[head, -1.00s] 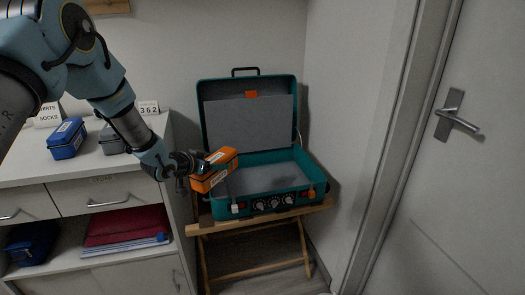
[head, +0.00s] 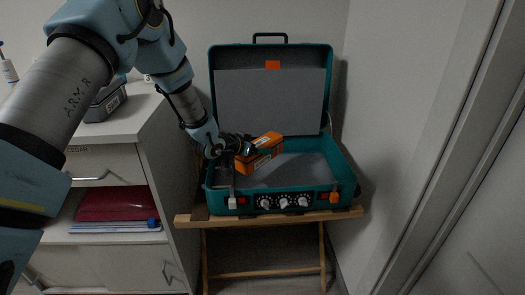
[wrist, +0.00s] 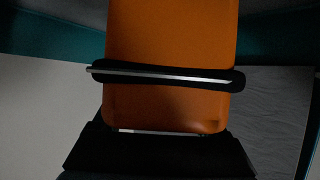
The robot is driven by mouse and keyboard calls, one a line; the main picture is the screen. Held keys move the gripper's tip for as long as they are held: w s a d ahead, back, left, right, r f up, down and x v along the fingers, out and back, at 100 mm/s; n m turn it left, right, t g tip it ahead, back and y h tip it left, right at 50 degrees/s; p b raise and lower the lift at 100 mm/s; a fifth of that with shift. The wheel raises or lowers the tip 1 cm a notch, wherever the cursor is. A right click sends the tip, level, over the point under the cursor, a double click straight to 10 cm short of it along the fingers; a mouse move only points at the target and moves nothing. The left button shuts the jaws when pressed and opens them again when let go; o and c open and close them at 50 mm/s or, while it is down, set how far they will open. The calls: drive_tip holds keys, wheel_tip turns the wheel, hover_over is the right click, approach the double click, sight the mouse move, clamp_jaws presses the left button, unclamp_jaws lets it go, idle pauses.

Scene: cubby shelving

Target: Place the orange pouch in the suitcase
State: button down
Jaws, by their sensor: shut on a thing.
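The orange pouch (head: 262,151) is a boxy orange case with dark trim. My gripper (head: 244,150) is shut on its left end and holds it over the left part of the suitcase. The teal suitcase (head: 345,180) stands open with its lid up against the wall and a grey lining inside. Whether the pouch touches the lining cannot be told.
The suitcase rests on a wooden folding stand (head: 265,216). A white cabinet (head: 160,170) stands at left, with a dark grey pouch (head: 105,103) on top and red folders (head: 112,204) on a shelf. A door (head: 470,220) is at right. The suitcase's right half is clear.

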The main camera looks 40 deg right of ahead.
drive_tip(key=shift+f+b, duration=2.1)
drive_tip(key=shift+f, duration=1.2)
drive_tip(key=shift+f+b, duration=0.4)
drive_tip(key=shift+f, duration=0.15)
unclamp_jaws()
wheel_tip(320, 180, up, 10)
drive_tip(key=shift+p, duration=0.3)
drive_tip(key=shift+s+a, duration=0.1)
